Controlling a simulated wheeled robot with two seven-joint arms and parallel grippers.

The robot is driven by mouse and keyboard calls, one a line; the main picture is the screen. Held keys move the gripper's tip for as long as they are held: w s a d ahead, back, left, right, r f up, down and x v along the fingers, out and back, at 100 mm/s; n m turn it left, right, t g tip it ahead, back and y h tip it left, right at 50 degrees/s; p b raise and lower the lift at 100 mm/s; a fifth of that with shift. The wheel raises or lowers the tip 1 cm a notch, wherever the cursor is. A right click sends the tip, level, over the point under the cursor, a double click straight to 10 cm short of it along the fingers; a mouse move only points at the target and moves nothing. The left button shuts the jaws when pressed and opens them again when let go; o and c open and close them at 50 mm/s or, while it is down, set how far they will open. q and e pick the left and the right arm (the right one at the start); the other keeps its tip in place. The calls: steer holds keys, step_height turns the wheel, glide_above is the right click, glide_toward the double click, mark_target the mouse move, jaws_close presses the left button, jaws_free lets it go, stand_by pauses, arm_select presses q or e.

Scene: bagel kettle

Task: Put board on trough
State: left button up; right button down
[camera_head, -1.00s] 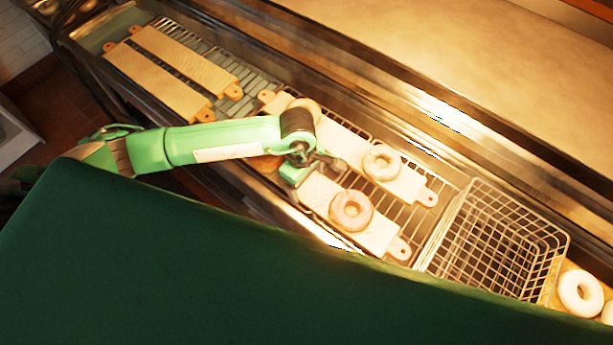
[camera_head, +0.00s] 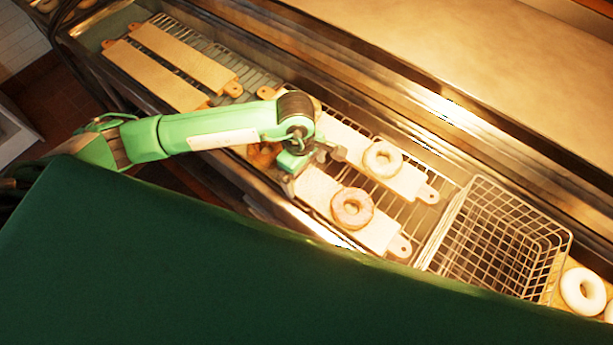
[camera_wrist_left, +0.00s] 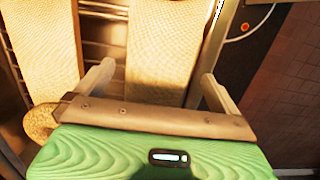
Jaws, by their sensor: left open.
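A pale wooden board (camera_head: 378,235) with a brown-glazed bagel (camera_head: 352,208) on it lies on the wire rack of the metal trough. A second board (camera_head: 405,182) with a pale bagel (camera_head: 382,158) lies behind it. Two bare boards (camera_head: 155,75) (camera_head: 185,58) lie at the trough's left end. My left gripper (camera_head: 312,170) is open over the left part of the near loaded board. In the left wrist view, a board (camera_wrist_left: 162,45) shows between the spread fingers (camera_wrist_left: 157,85), and another board (camera_wrist_left: 45,45) lies to the left. My right gripper is not in view.
A wire basket (camera_head: 500,240) stands at the trough's right end, with white bagels (camera_head: 582,290) beyond it. Another bagel (camera_head: 265,153) is partly hidden below my left arm. The trough's metal rim runs close to the gripper.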

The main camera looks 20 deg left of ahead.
mark_target(302, 178)
arm_select(q)
step_height(302, 178, up, 9)
steer(key=a+b, duration=0.1)
steer(key=b, duration=0.1)
steer(key=shift+w, duration=0.2)
steer(key=shift+f, duration=0.1)
